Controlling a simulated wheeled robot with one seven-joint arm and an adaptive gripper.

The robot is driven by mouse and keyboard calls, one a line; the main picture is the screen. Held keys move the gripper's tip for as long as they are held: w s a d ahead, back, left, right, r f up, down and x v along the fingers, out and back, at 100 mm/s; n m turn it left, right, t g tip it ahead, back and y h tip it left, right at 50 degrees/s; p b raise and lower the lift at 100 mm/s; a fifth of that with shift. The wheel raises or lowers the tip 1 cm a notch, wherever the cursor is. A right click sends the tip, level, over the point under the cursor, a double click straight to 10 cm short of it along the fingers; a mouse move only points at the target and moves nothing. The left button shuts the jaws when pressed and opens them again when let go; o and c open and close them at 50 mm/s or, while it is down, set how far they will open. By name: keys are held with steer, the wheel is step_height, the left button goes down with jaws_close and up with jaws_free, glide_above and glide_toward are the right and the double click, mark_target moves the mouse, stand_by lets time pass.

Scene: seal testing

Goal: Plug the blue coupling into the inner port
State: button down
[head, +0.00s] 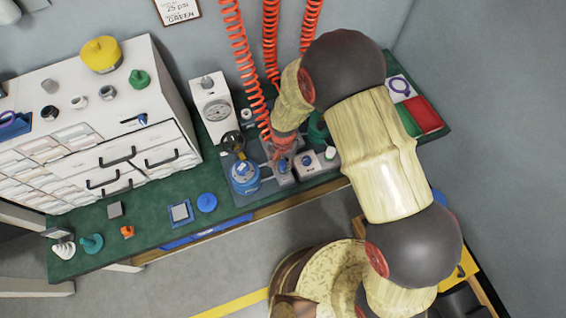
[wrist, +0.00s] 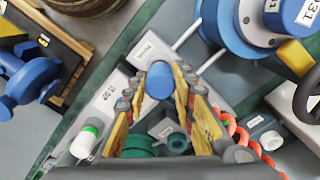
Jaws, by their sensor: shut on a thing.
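The blue coupling (wrist: 160,82) is between the fingertips of my gripper (wrist: 161,88) in the wrist view. My gripper is shut on it, with a yellow-padded finger on each side. The coupling's end is over or at a pale labelled block (wrist: 150,50); I cannot tell whether it is seated in a port. In the head view my gripper (head: 281,146) is low over the fixture, and a small blue part (head: 283,165) shows just below it. A second pale block (wrist: 106,102) carries a white knob with a green band (wrist: 88,140). I cannot tell which opening is the inner port.
Red coiled hoses (head: 240,60) hang close by. Teal fittings (wrist: 140,146) lie near my fingers. The green bench (head: 150,222) has free room at the front left.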

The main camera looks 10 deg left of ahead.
steer(key=shift+f, duration=0.35)
steer(key=c, duration=1.5)
jaws_free()
steer(key=shift+o, duration=0.5)
step_height(320, 180, up, 12)
